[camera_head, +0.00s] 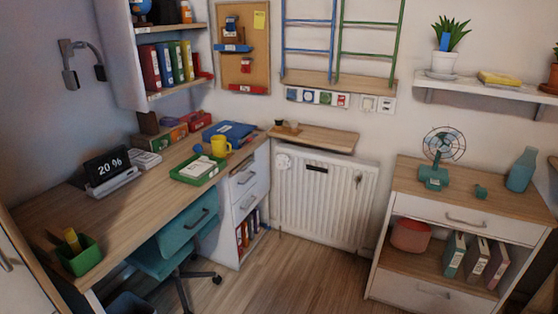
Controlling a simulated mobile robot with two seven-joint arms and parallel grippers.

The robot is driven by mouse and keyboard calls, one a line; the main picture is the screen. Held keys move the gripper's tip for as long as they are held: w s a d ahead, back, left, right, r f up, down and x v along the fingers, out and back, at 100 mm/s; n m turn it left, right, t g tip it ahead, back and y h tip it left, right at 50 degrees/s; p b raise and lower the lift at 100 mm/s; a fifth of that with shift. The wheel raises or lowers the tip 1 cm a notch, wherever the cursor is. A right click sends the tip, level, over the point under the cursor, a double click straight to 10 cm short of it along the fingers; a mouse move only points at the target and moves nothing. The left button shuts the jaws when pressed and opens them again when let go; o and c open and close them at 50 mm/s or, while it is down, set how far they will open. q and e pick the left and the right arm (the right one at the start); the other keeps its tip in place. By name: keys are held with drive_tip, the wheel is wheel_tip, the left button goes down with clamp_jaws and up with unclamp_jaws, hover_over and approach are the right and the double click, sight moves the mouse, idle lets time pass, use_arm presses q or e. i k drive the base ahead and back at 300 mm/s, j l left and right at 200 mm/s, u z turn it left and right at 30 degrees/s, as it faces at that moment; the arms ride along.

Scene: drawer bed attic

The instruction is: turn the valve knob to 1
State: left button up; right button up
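A white radiator (322,210) stands against the back wall, below a wooden shelf board. A round white knob (283,161), which looks like the valve knob, is at its upper left corner, beside the desk drawers. The knob is too small for me to read its numbers or its setting. A small brownish round part (358,177) is at the radiator's upper right. A dark label (317,168) is on its front. Neither of my grippers is in view.
A desk (120,215) with drawers stands at the left, with a teal chair (185,238) partly under it. A white cabinet (460,214) with a fan (434,176) on top stands at the right. Wooden floor (290,275) in front of the radiator is clear.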

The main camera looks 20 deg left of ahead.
sight(280, 165)
drive_tip(key=i+j, duration=0.25)
drive_tip(key=i, duration=0.25)
drive_tip(key=i+j, duration=0.25)
drive_tip(key=i, duration=0.25)
drive_tip(key=i+j+u, duration=0.1)
drive_tip(key=i+j, duration=0.15)
drive_tip(key=i, duration=0.25)
drive_tip(key=i+j, duration=0.2)
drive_tip(key=i, duration=0.3)
drive_tip(key=i+j, duration=0.1)
drive_tip(key=i, duration=0.8)
